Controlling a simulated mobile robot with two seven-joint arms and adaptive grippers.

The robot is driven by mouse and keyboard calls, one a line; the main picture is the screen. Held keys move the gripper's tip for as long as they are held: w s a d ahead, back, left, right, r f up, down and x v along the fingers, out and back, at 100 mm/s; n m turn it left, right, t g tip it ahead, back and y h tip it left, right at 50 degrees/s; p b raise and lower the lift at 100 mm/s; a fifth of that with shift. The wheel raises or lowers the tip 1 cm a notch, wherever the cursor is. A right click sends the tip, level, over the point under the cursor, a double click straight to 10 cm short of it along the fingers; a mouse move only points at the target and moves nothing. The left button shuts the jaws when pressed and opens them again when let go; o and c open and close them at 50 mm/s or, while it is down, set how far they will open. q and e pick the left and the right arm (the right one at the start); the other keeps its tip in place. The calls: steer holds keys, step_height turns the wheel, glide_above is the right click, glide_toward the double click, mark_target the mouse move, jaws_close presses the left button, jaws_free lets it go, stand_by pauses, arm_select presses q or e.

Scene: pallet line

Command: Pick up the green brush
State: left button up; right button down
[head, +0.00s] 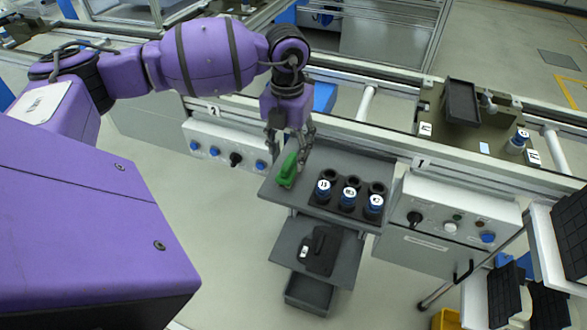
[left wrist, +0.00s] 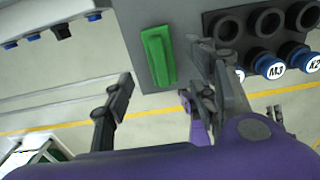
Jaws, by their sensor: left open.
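The green brush (head: 288,169) lies at the left side of the top shelf of a grey cart (head: 335,153). In the left wrist view the green brush (left wrist: 158,57) lies near the shelf edge, ahead of and between the two fingers. My left gripper (head: 290,138) is open and empty, pointing down just above and behind the brush; it also shows in the left wrist view (left wrist: 160,88). I cannot tell whether a finger touches the brush. My right gripper does not show.
A black holder with blue-capped, labelled bottles (head: 348,196) stands right of the brush, close to one finger. A dark tool (head: 321,250) lies on the lower shelf. Control panels (head: 455,218) flank the cart, and the conveyor rail (head: 380,140) runs behind it.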

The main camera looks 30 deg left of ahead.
mark_target(289, 161)
arm_select(q)
step_height(289, 161, down, 7)
steer(key=shift+w+r+p, duration=0.1)
steer(key=shift+p, duration=0.3)
steer(key=c, duration=1.3)
steer(key=shift+r, duration=0.6)
steer(key=s+d+r, duration=0.1)
steer(key=s+r, duration=0.3)
steer(key=s+d+r, duration=0.2)
steer(key=s+r, duration=0.2)
steer(key=s+d+r, duration=0.2)
steer(key=s+r, duration=0.1)
steer(key=s, duration=0.2)
steer(key=shift+s+r, duration=0.1)
steer(key=shift+r, duration=0.3)
